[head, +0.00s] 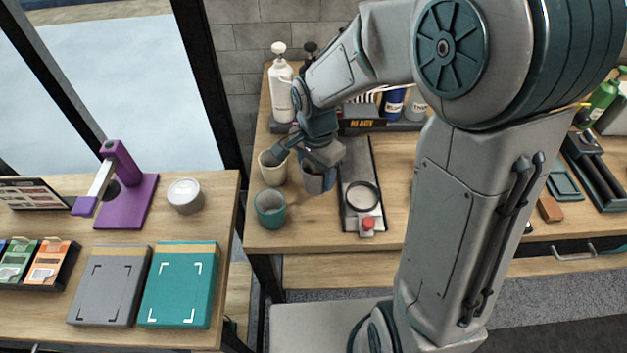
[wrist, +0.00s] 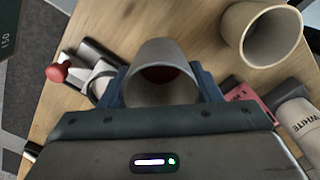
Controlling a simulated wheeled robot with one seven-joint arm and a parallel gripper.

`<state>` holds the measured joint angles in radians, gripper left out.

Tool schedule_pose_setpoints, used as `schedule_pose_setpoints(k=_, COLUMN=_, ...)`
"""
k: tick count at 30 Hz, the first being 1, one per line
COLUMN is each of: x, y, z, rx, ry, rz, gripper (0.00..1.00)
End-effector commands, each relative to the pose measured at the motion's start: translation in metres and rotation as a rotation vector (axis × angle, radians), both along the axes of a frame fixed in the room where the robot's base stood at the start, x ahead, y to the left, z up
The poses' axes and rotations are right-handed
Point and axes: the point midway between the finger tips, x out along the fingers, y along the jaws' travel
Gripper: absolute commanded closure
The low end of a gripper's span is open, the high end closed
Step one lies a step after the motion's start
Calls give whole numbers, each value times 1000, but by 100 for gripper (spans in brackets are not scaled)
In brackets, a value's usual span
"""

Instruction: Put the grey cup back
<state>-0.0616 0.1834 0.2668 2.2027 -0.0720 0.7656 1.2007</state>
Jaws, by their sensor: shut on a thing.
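The grey cup (head: 312,183) is in my gripper (head: 318,170), over the left part of the back table. In the wrist view the grey cup (wrist: 160,88) sits between the two blue fingers of my gripper (wrist: 162,84), which are shut on its sides. Its mouth shows and something dark red is visible inside. I cannot tell whether its base touches the table. A cream cup (head: 272,168) stands just left of it, also in the wrist view (wrist: 262,34). A teal cup (head: 270,209) stands at the front left.
A dark stand with a ring and a red knob (head: 367,224) is just right of the grey cup. A white pump bottle (head: 281,88) and a black rack of bottles (head: 372,124) stand behind. Bare table (head: 312,226) lies between the teal cup and the stand.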

Motion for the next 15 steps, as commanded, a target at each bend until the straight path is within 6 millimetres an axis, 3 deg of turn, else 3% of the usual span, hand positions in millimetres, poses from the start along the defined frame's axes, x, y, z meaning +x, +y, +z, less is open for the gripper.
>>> schedule_pose_setpoints(k=15, x=2, y=7, z=-44, rx=0, ry=0, rz=3, gripper=69)
